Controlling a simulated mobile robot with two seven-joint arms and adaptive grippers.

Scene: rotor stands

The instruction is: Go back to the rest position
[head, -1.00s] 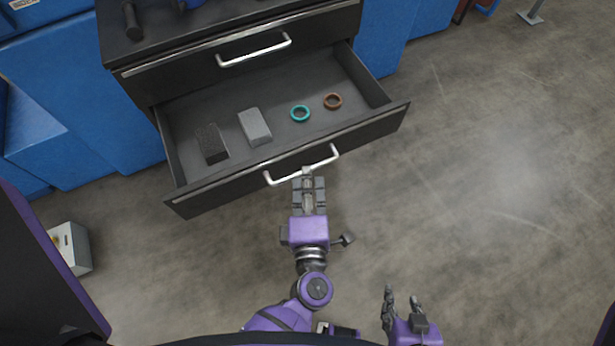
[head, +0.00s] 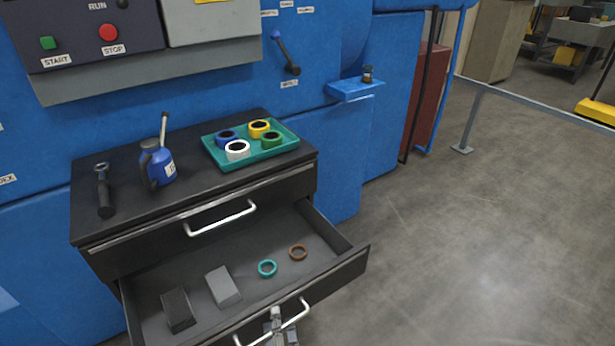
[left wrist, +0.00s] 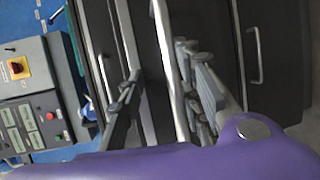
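My left gripper (head: 277,326) is at the bottom edge of the head view, at the silver handle (head: 296,319) of the open lower drawer (head: 336,280). In the left wrist view its two fingers (left wrist: 165,95) stand apart, with a silver bar (left wrist: 170,65) running between them. I cannot tell whether they touch it. My right gripper is out of view.
On the cabinet top (head: 125,215) are a teal tray (head: 222,160) with several coloured rings, a blue oil can (head: 158,165) and a dark-handled tool (head: 104,195). A blue machine (head: 320,150) stands behind. The floor (head: 460,250) to the right is clear.

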